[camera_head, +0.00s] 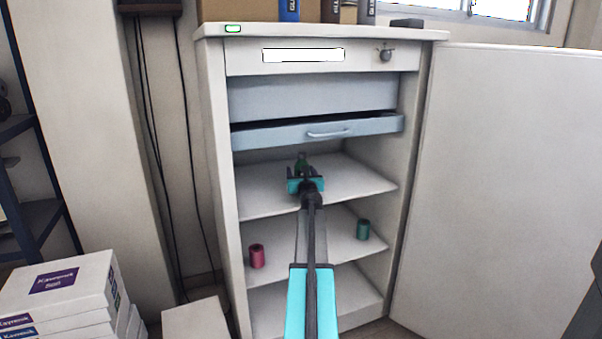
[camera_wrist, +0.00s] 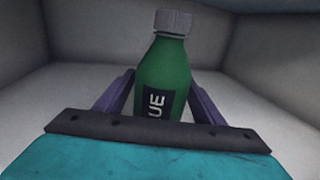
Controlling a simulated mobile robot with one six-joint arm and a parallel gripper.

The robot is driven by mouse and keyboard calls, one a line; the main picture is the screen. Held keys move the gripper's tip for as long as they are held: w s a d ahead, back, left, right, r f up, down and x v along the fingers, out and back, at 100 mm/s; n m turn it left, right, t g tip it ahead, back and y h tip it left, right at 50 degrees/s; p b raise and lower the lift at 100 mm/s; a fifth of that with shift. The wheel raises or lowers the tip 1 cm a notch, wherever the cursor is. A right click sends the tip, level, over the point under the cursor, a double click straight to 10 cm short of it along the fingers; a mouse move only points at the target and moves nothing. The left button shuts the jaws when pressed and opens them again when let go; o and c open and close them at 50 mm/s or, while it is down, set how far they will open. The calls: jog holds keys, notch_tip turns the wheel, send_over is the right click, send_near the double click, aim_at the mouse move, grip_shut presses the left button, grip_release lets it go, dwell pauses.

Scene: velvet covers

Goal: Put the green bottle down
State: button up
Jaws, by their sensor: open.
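The green bottle (camera_head: 302,163) stands upright on the upper open shelf (camera_head: 355,181) of the white cabinet. It also shows in the wrist view (camera_wrist: 164,75), with a grey cap and a dark label. My gripper (camera_head: 304,172) reaches into the cabinet at that shelf. In the wrist view its two dark fingers (camera_wrist: 163,98) are open, one on each side of the bottle's lower body. The bottle's base is hidden behind the gripper in both views.
A grey-blue drawer (camera_head: 350,131) sits above this shelf. A pink spool-like item (camera_head: 257,256) and a teal one (camera_head: 363,229) stand on the shelf below. The cabinet door (camera_head: 500,190) is open at right. White boxes (camera_head: 62,300) are stacked at lower left.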

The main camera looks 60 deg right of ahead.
jog(key=shift+p+v, duration=0.3)
jog(key=shift+v, duration=5.7)
jog(key=shift+s, duration=0.1)
